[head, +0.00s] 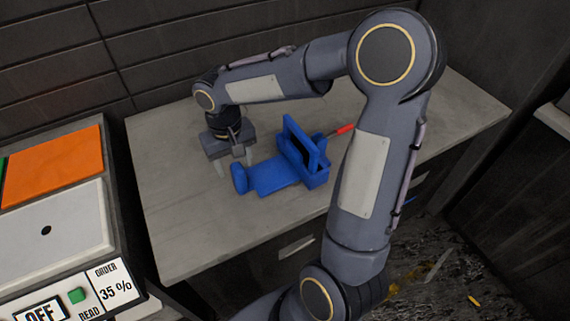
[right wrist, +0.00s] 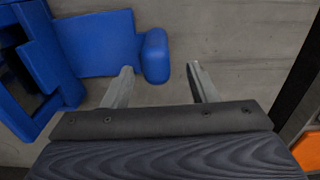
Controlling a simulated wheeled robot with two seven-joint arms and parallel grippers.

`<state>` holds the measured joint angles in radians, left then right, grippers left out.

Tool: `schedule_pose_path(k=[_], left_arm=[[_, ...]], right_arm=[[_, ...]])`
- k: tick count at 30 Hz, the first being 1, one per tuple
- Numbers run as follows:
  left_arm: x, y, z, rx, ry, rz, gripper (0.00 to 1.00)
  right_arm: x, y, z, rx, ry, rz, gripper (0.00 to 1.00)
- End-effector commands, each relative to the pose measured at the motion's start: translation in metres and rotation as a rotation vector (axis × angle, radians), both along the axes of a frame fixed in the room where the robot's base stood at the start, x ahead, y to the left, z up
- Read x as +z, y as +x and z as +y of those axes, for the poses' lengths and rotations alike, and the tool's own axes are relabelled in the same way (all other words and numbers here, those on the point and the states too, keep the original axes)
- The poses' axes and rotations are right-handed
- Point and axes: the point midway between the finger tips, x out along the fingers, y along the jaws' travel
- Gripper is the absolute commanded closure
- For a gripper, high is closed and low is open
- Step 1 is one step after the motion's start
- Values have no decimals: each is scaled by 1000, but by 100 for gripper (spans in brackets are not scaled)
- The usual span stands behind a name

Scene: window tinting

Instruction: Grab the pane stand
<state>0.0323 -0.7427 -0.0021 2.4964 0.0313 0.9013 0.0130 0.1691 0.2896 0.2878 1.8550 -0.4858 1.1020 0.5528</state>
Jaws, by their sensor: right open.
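The blue pane stand (head: 272,177) lies on the grey table, with an upright frame at its right end and a rounded blue grip at its left end. A dark pane or slot shows inside the frame. My right gripper (head: 233,168) is open just behind and left of the rounded end, pointing down. In the right wrist view the stand (right wrist: 98,45) fills the upper left, and its rounded end lies near the gap between the open fingers (right wrist: 162,78). Nothing is between the fingertips. My left gripper is not in view.
A red-handled tool (head: 342,130) lies behind the stand. At the left stands a unit with an orange panel (head: 55,165), a green button (head: 76,295) and an "ORDER 35 %" sign (head: 115,286).

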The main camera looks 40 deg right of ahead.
Motion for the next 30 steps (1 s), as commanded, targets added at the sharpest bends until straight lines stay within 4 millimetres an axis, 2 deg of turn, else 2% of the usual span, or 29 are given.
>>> schedule_pose_path(k=[10,20,30], left_arm=[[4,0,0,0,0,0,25],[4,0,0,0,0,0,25],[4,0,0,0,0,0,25]], right_arm=[[-47,-10,-2,1,0,2,47],[-53,-9,-2,1,1,-2,49],[-53,-9,-2,1,1,-2,93]])
